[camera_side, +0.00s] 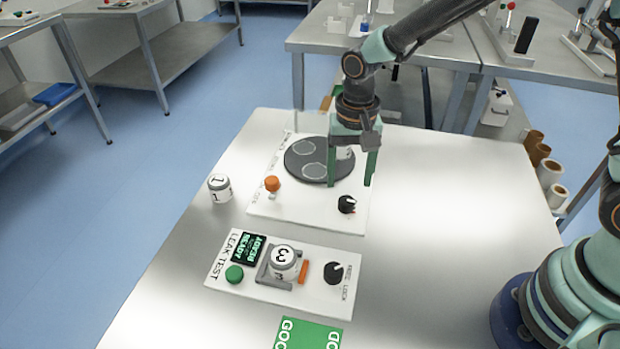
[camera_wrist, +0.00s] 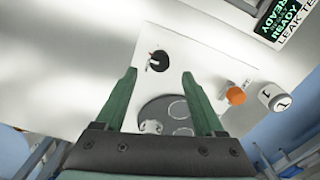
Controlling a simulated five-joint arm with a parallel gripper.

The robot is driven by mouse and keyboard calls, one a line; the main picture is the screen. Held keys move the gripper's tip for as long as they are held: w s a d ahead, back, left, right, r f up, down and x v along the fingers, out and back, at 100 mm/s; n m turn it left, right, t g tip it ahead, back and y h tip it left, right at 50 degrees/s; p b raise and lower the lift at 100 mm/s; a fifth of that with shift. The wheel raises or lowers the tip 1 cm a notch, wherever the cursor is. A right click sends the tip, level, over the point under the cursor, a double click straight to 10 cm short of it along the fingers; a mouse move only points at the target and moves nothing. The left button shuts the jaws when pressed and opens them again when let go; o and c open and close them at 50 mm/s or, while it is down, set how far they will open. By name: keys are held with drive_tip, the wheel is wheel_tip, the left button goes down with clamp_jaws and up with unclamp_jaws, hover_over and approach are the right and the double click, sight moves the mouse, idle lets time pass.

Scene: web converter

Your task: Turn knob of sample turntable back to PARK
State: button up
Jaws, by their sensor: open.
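The sample turntable is a white plate (camera_side: 262,212) with a dark round disc (camera_side: 305,163). Its black knob (camera_side: 347,204) is at the plate's near right corner; the knob's lettering is too small to read. In the wrist view the knob (camera_wrist: 160,61) lies just beyond and between the fingertips, with a light pointer mark at its left. My gripper (camera_side: 350,184) points down over the right of the plate, its green fingers apart and empty, behind the knob in the side view. A pale jar (camera_wrist: 151,126) sits on the disc, partly hidden by a finger in the side view.
An orange button (camera_side: 272,184) is on the turntable plate. A jar marked 1 (camera_side: 219,189) stands to its left. The leak test panel (camera_side: 225,285) in front holds a jar marked 3 (camera_side: 284,257), a green button (camera_side: 234,273) and another black knob (camera_side: 334,272).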

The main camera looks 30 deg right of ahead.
sight(347, 201)
wheel_tip(347, 201, down, 6)
drive_tip(key=shift+f, duration=0.15)
idle(0.3)
clamp_jaws()
